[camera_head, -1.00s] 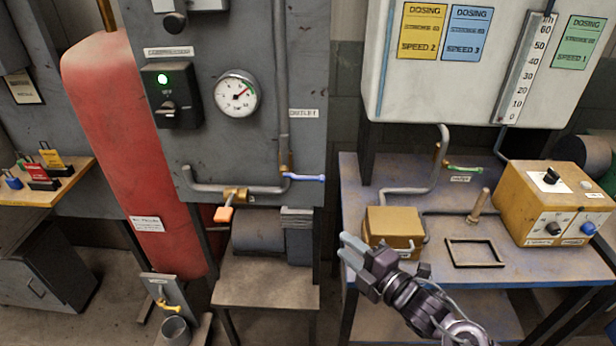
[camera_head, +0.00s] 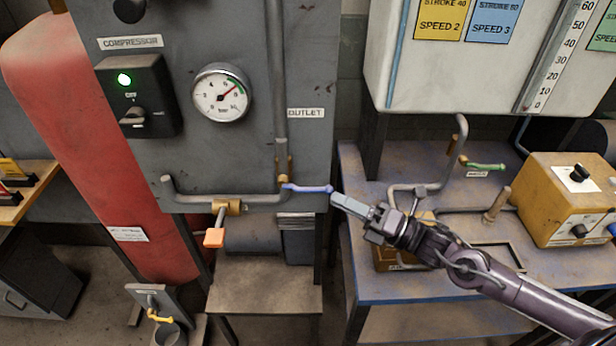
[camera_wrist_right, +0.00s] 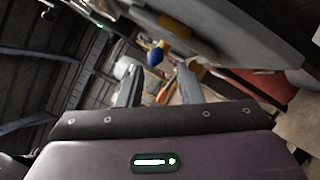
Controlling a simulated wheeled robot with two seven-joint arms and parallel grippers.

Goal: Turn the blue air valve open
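The blue valve handle (camera_head: 308,188) sticks out level to the right from the brass fitting on the pipe under the OUTLET label in the head view. Its rounded blue end (camera_wrist_right: 155,55) shows in the right wrist view, just beyond the gap between the fingertips. My right gripper (camera_head: 338,200) is at the free end of the handle, coming from the right. Its two fingers (camera_wrist_right: 159,74) stand apart with nothing gripped between them. Whether a finger touches the handle I cannot tell. My left gripper is not in view.
An orange-handled valve (camera_head: 214,238) hangs below the left of the pipe. A pressure gauge (camera_head: 221,94) and a switch box with a green light (camera_head: 124,80) are on the grey panel. A green handle (camera_head: 486,166) and a yellow control box (camera_head: 565,200) are at the right bench.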

